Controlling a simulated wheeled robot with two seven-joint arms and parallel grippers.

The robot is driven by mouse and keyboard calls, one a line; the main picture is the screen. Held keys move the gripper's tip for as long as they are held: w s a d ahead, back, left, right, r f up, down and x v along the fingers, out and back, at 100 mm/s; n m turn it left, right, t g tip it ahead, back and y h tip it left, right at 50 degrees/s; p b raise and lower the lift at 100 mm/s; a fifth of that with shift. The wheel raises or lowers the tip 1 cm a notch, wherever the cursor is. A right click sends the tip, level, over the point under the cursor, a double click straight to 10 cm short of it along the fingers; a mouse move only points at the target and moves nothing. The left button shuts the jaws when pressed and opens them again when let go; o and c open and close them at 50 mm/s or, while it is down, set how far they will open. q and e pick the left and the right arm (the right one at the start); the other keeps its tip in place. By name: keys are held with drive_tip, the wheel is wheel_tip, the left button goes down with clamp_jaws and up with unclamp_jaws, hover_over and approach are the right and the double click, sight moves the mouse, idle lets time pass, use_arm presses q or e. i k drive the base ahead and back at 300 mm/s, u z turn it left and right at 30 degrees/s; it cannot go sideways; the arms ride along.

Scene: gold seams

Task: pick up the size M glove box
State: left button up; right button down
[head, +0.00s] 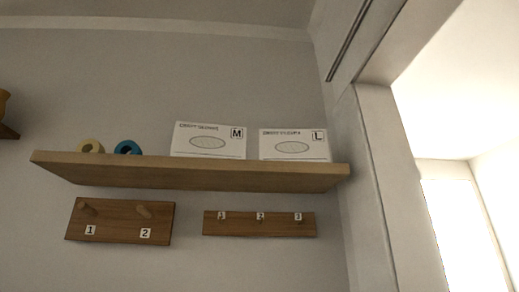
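The size M glove box (208,141) is a white box marked with a boxed letter M and a grey oval. It stands on a wooden wall shelf (190,174), right of the shelf's middle, seen from below. A similar white box marked L (294,145) stands to its right with a narrow gap between them. Neither of my grippers shows in the head view.
A beige roll (90,146) and a blue roll (128,147) sit on the shelf's left part. Below hang a board with pegs 1 and 2 (119,222) and a smaller numbered board (259,231). A doorway frame (377,180) stands at right.

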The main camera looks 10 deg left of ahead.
sight(190, 138)
drive_tip(key=z, duration=0.65)
drive_tip(key=k, duration=0.95)
drive_tip(key=u, duration=0.6)
